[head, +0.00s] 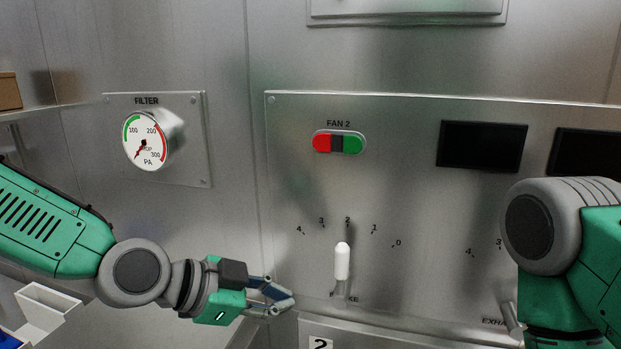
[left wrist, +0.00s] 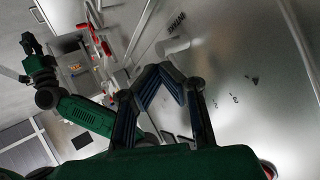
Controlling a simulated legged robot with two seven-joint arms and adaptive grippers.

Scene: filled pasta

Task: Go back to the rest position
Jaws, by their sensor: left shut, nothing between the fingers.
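My left gripper (head: 272,295) is low in the middle of the head view, in front of the metal panel. Its fingers are shut with nothing between them. They also show close up in the left wrist view (left wrist: 165,75). A white-handled lever (head: 342,262) stands upright just right of the fingertips, pointing at the 2 on its scale; the fingers look apart from it. The white handle also shows beyond the fingers in the left wrist view (left wrist: 176,46). My right arm is at the right edge of the head view, its gripper out of that frame. A green arm shows small in the left wrist view; its fingers are unclear.
A FILTER gauge (head: 147,140) is on the left wall. The panel bears a red and green FAN 2 switch (head: 338,143) and a dark screen (head: 482,146). A second scale is partly behind my right arm. A white tray (head: 45,308) is at lower left.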

